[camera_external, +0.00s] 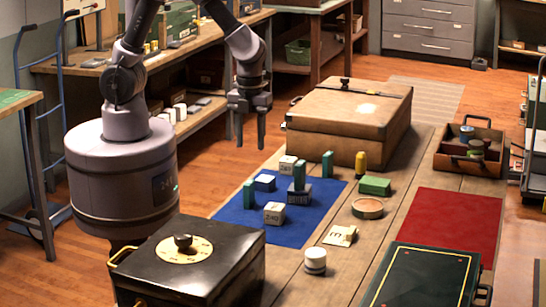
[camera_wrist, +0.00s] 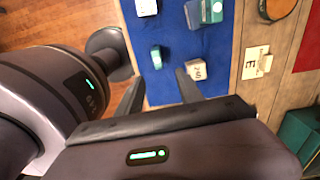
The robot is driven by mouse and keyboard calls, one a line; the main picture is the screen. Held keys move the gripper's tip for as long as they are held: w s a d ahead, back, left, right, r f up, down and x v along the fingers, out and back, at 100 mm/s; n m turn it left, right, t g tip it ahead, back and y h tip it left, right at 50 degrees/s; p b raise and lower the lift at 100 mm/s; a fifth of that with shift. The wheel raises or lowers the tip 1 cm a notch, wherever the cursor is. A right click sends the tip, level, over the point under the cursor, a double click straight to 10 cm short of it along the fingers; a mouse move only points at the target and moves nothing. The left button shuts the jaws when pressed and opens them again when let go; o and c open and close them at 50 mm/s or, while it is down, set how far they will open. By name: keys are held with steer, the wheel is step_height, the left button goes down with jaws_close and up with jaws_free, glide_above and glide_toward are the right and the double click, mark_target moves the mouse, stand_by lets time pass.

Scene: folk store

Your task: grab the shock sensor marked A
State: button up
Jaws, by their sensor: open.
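My gripper (camera_external: 250,142) is open and empty, above and beyond the far-left side of the blue mat (camera_external: 228,215). In the wrist view its two fingers (camera_wrist: 160,76) are spread over the mat. The marked white cube (camera_wrist: 196,69) appears near the right finger in the wrist view. I cannot read a letter A on any piece.
A tan case (camera_external: 345,120) stands behind the mat, and a black box (camera_external: 188,262) in front. A card marked E (camera_external: 340,235), a white round jar (camera_external: 315,260), a round tin (camera_external: 368,208) and a green box (camera_external: 375,186) are on the table.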

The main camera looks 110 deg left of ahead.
steer(key=b, duration=0.5)
glide_toward(249, 195)
steer(key=f, duration=0.2)
steer(key=a+f, duration=0.2)
steer(key=f, duration=0.1)
steer(key=shift+s+f, duration=0.25)
steer(key=shift+f, duration=0.1)
steer(key=f+b, duration=0.1)
steer(key=f, duration=0.1)
steer(key=f+b, duration=0.1)
steer(key=f, duration=0.2)
steer(key=shift+s+a+f+b, duration=0.15)
steer(key=shift+s+f+b, duration=0.05)
steer(key=shift+f+b, duration=0.15)
steer(key=shift+r, duration=0.1)
jaws_close()
